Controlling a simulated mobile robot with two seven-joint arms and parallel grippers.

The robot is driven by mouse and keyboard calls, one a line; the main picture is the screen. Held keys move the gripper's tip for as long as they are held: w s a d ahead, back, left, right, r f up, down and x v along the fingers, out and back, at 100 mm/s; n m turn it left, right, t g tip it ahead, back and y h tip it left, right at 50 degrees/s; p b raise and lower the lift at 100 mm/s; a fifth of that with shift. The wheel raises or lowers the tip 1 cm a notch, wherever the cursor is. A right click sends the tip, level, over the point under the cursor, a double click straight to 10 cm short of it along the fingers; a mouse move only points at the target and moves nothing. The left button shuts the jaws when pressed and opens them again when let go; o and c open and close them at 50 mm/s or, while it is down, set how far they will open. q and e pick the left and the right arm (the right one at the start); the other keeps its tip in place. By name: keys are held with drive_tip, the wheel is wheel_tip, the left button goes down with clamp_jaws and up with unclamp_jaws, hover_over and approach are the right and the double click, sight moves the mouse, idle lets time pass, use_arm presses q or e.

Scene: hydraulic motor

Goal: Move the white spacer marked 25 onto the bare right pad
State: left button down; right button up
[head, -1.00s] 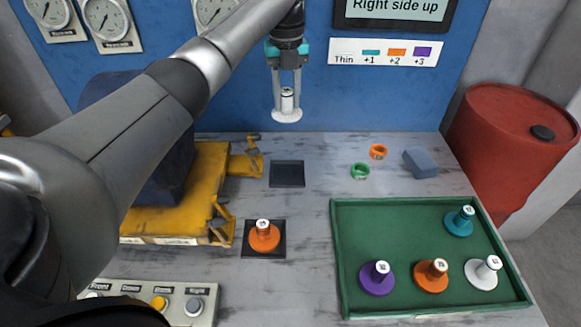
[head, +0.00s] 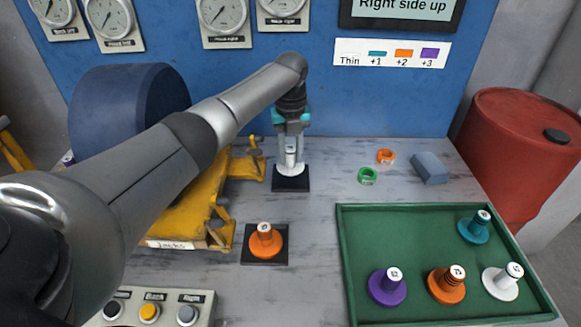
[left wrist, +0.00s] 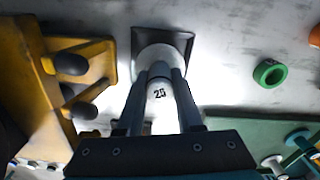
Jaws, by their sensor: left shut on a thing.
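The white spacer (head: 293,170), with a mark that looks like 25 in the left wrist view (left wrist: 158,93), is upright with its wide flange down. My left gripper (head: 291,150) is shut on its stem, one finger on each side. The flange is over the back dark pad (head: 291,185), which also shows around it in the left wrist view (left wrist: 187,42). I cannot tell whether flange and pad touch. The front dark pad (head: 250,254) carries an orange spacer (head: 265,242). My right gripper is not in view.
A green tray (head: 357,270) at right holds purple, orange, teal and white spacers. Green (head: 367,176) and orange (head: 386,156) rings and a blue-grey block (head: 429,168) lie behind it. A yellow stand (head: 192,207) is close left of the pads. A button box (head: 160,308) is in front.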

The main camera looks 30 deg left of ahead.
sight(291, 163)
use_arm(q)
wheel_tip(291, 163, down, 2)
drive_tip(key=shift+f+b, duration=0.1)
drive_tip(key=shift+b, duration=0.35)
drive_tip(key=shift+f, duration=0.7)
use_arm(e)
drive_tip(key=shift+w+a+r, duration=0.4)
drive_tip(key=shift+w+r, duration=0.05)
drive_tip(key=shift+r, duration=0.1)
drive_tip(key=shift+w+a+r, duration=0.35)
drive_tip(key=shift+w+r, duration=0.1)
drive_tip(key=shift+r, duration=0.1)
use_arm(q)
drive_tip(key=shift+f, duration=0.1)
drive_tip(key=c, duration=0.6)
unclamp_jaws()
drive_tip(key=shift+o, duration=0.2)
drive_tip(key=shift+r, duration=0.35)
wheel_tip(291, 163, up, 10)
drive_tip(key=p, duration=0.3)
drive_tip(key=shift+r+p, duration=0.4)
drive_tip(key=shift+r, duration=0.35)
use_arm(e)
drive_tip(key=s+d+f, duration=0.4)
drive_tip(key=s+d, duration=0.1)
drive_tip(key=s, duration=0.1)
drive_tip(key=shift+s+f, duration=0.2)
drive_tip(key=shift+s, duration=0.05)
